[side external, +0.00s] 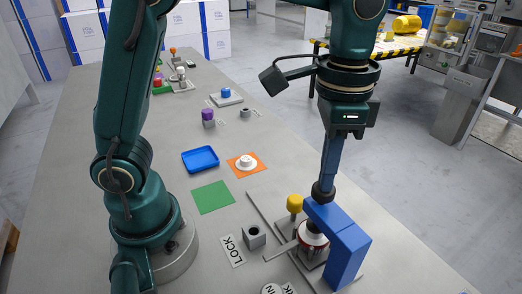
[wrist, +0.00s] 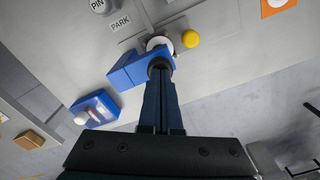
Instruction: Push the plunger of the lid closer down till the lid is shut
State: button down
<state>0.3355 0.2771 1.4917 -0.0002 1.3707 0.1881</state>
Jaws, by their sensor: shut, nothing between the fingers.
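The lid closer is a blue angled frame (side external: 346,248) at the front right of the bench. It also shows in the wrist view (wrist: 124,72). Its plunger has a dark round knob (side external: 322,193) on top of the blue arm. My gripper (side external: 326,180) points down with shut, empty fingers, and its tips appear to touch the knob. In the wrist view the fingertips (wrist: 160,72) also meet the dark knob. A red and white cup (side external: 313,238) stands below the blue arm. Its lid is mostly hidden by the arm, so I cannot tell whether it is shut.
A yellow knob (side external: 294,204) stands close behind the closer. A grey block with a hole (side external: 254,236) and a LOCK label (side external: 232,250) lie to its left. A green mat (side external: 212,197), a blue tray (side external: 201,159) and an orange mat (side external: 236,170) lie farther back.

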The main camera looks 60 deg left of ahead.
dwell(0.3)
jog(key=shift+r, duration=1.4)
notch_tip(320, 180, up, 5)
dwell(0.4)
